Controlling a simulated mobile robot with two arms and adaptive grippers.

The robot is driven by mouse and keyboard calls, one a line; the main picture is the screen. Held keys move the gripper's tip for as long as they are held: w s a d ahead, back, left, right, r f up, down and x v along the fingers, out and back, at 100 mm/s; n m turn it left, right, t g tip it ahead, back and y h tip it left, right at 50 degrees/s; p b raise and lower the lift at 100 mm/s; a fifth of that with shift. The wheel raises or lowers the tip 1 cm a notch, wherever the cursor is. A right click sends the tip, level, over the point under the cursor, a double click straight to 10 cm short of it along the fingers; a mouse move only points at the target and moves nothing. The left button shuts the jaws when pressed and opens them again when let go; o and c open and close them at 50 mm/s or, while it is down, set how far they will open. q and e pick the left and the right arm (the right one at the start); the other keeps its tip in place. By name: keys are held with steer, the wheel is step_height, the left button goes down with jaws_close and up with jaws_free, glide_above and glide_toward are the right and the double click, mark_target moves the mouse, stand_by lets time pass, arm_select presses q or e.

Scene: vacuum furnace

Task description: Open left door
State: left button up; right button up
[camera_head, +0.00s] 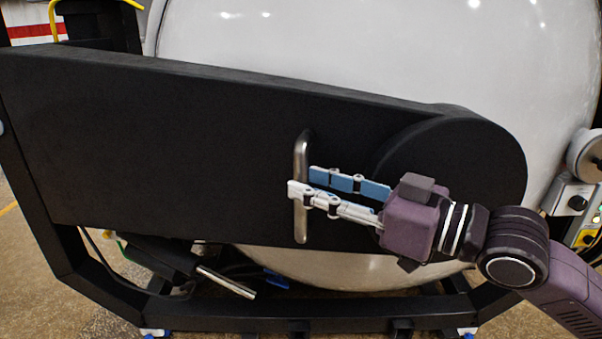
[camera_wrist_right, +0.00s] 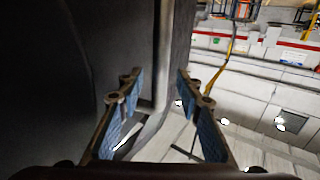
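The left door shows in the head view as a large white rounded shell (camera_head: 370,45) carried by a broad black arm (camera_head: 140,140). A vertical silver handle (camera_head: 301,232) stands on the black arm's face. My right gripper (camera_head: 301,180) reaches in from the right at the handle, one light finger crossing in front of it and the blue-padded finger just right of it. In the right wrist view my right gripper (camera_wrist_right: 157,88) is open, with the handle (camera_wrist_right: 160,60) showing in the gap between the fingers. Contact cannot be told. My left gripper is not in view.
A black frame (camera_head: 300,312) runs below the door. A black part with a silver bar (camera_head: 228,281) sticks out under the arm. A control box (camera_head: 572,197) is at the right edge. Bare floor (camera_head: 45,300) shows at lower left.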

steer(key=shift+x, duration=1.45)
jaws_close()
